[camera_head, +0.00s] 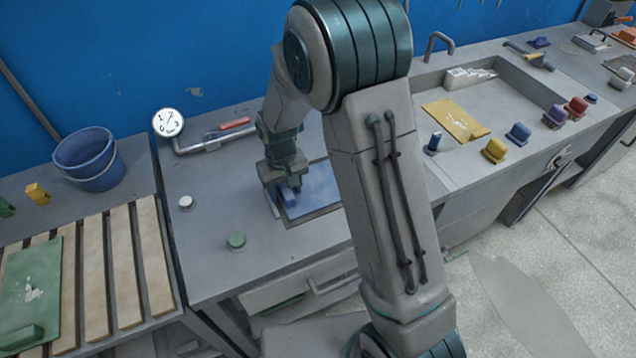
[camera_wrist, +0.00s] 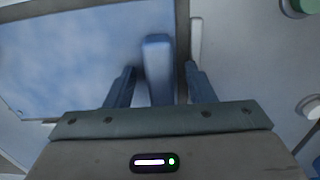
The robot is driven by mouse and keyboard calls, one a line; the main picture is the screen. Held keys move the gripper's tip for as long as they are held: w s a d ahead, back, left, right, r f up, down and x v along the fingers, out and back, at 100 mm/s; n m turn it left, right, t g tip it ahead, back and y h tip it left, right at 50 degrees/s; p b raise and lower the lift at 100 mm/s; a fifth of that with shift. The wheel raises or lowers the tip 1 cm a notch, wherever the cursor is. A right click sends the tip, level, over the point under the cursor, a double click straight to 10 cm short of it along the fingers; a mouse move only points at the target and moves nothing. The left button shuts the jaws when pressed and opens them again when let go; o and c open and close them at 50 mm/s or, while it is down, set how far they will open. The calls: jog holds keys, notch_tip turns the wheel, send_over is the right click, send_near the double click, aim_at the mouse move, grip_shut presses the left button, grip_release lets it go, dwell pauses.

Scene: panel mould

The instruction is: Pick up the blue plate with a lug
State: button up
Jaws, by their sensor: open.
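The blue plate (camera_head: 318,190) lies flat in a shallow frame on the middle bench, partly hidden by my arm. In the wrist view the plate (camera_wrist: 70,50) fills the left side, and its raised blue lug (camera_wrist: 158,60) stands near its right edge. My gripper (camera_head: 292,190) is low over the plate's left part. In the wrist view the two fingers of my gripper (camera_wrist: 160,82) are apart, one on each side of the lug, with visible gaps. I cannot tell whether either finger touches it.
A green button (camera_head: 236,241) and a white button (camera_head: 186,202) sit left of the plate. A gauge (camera_head: 168,122) on a pipe stands behind. A blue bucket (camera_head: 88,160) and a slatted rack (camera_head: 125,260) with a green plate (camera_head: 32,290) are at left. A yellow plate (camera_head: 455,120) lies at right.

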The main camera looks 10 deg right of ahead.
grip_shut()
jog(key=shift+r, duration=0.15)
